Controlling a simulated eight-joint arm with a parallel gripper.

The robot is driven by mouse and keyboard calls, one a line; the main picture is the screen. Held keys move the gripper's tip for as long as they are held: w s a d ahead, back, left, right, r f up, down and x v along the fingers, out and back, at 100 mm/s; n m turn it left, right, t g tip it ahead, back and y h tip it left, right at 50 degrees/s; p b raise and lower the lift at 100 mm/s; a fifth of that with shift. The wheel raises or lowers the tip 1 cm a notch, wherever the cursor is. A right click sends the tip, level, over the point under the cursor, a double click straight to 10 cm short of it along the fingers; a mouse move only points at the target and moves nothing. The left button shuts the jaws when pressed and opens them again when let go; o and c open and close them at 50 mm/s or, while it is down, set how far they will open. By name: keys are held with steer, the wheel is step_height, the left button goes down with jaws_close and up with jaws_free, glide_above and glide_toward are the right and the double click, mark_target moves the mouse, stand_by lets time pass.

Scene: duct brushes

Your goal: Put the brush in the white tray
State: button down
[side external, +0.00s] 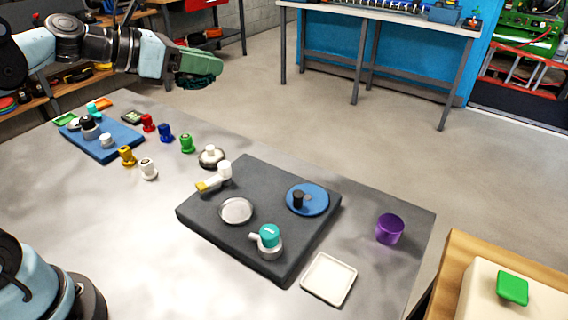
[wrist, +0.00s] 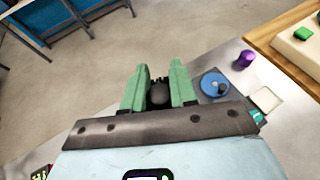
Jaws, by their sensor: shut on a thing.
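My gripper (side external: 208,66) is high above the far edge of the metal table, well away from the white tray. In the wrist view its green fingers (wrist: 158,80) are shut on a dark, bristled thing, which looks like the brush (wrist: 159,96). The brush is hardly visible in the side view. The white tray (side external: 328,279) is square, shallow and empty, at the table's near right, beside the dark mat. It also shows in the wrist view (wrist: 266,101), to the right of the fingers.
A dark mat (side external: 262,176) holds a blue disc (side external: 319,199), a silver dish (side external: 236,211) and a teal-topped part (side external: 269,237). A purple cup (side external: 389,229) stands right of it. Several coloured knobs and a blue board (side external: 104,150) are at the left.

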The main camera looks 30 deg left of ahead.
steer(key=shift+a+r+n+y, duration=0.65)
steer(key=shift+a+r, duration=0.2)
steer(key=shift+a, duration=0.25)
steer(key=s+d+f+m+g+h, duration=0.3)
steer(key=d+f+m+g+h, duration=0.2)
steer(key=d+f+m+h, duration=0.5)
steer(key=s+d+f+m+g, duration=0.4)
steer(key=s+d+m+g, duration=0.1)
steer(key=s+d+g, duration=0.3)
steer(key=s+d, duration=0.1)
steer(key=s, duration=0.1)
steer(key=shift+s+f+g, duration=0.2)
steer(key=shift+s+g, duration=0.1)
steer(key=shift+s, duration=0.05)
steer(key=shift+d+y, duration=0.1)
steer(key=shift+y, duration=0.25)
glide_above(242, 215)
step_height(242, 215, down, 7)
steer(key=shift+r, duration=0.1)
steer(key=shift+f, duration=1.9)
steer(key=shift+f, duration=0.1)
